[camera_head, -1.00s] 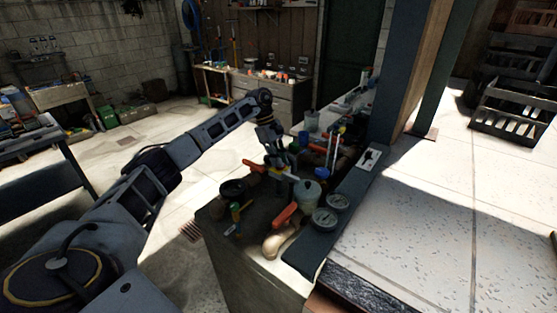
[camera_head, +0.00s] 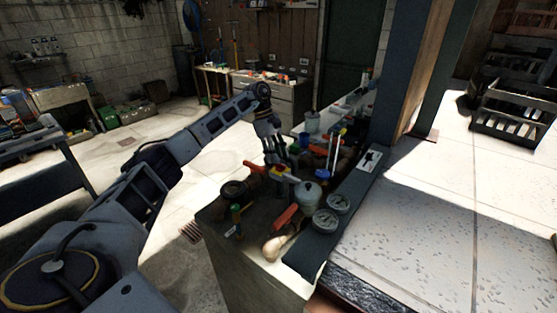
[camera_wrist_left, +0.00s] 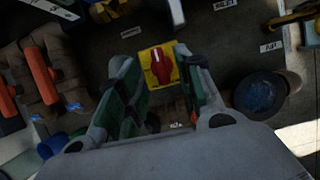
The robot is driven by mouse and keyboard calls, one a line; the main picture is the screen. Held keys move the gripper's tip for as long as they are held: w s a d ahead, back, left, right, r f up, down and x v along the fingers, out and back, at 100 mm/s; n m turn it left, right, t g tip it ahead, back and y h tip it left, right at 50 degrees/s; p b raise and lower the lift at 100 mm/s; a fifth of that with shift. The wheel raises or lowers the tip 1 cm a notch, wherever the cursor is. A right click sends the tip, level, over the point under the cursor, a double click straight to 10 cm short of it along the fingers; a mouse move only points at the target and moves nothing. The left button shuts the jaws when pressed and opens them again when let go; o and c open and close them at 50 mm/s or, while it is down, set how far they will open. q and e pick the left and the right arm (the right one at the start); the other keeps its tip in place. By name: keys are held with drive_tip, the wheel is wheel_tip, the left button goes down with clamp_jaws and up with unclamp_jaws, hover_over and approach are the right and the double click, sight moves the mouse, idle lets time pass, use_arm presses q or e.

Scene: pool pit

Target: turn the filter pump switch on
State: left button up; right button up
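A red knob on a yellow square plate (camera_wrist_left: 158,66), which looks like a rotary switch, shows in the left wrist view. Its white mark points toward the top of that picture. In the head view the yellow plate (camera_head: 279,171) is on the bench top, just below my gripper's fingers. My left gripper (camera_head: 273,158) is open and empty, pointing down over the bench. In the left wrist view its two fingers (camera_wrist_left: 160,88) stand apart, one on each side of the knob, with no clear contact. I cannot read the label near the plate. My right gripper is not in view.
Orange-handled valves (camera_head: 286,216), a lidded grey pot (camera_head: 307,194), two round gauges (camera_head: 326,220) and a dark round part (camera_head: 234,190) crowd the bench. A wooden post stands behind on the right.

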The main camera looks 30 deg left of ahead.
use_arm(q)
drive_tip(key=v, duration=0.9)
idle(0.6)
